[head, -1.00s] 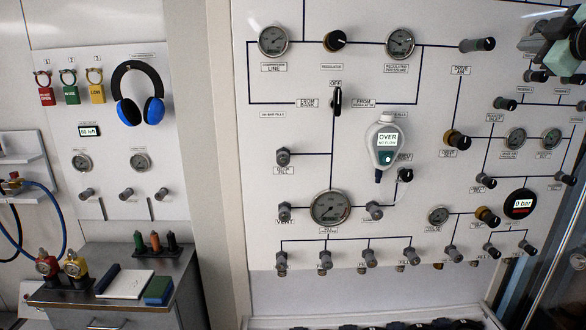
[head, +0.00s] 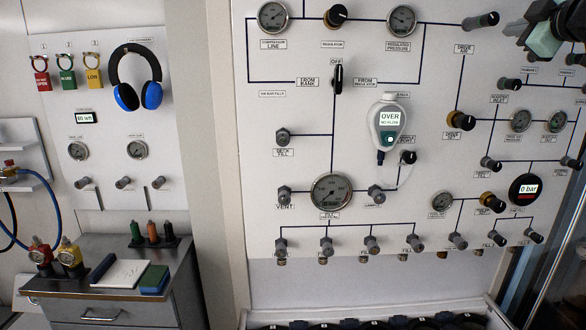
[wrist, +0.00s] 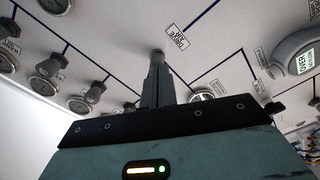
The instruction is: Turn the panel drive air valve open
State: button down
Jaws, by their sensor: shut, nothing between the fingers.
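The drive air valve (head: 481,20) is a grey stub knob with a dark end, at the top right of the panel above its DRIVE AIR label (head: 464,49). In the wrist view, the same label (wrist: 177,37) is near the top, and the valve (wrist: 157,53) shows as a small round end right at my fingertips. My gripper (head: 512,30) is at the top right of the head view, just right of the valve. Its fingers are shut with nothing between them, also in the wrist view (wrist: 156,80). I cannot tell whether they touch the valve.
A handheld display reading OVER (head: 389,120) hangs on the panel. Gauges (head: 521,120) and other knobs (head: 509,85) crowd the panel below my gripper. A digital gauge reading 0 bar (head: 526,188) is lower right. A metal frame edge (head: 545,260) stands at the right.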

jog(key=shift+w, duration=1.6)
jog(key=shift+a+r+p, duration=0.2)
jog(key=shift+r+p, duration=0.2)
jog(key=shift+p, duration=0.2)
jog(key=shift+d+r+p, duration=0.4)
jog(key=shift+r+p, duration=0.45)
jog(key=shift+p, duration=0.7)
jog(key=shift+d, duration=0.25)
jog(key=shift+d, duration=0.1)
jog(key=s, duration=0.6)
jog(key=shift+d+f, duration=0.15)
jog(key=shift+d, duration=0.1)
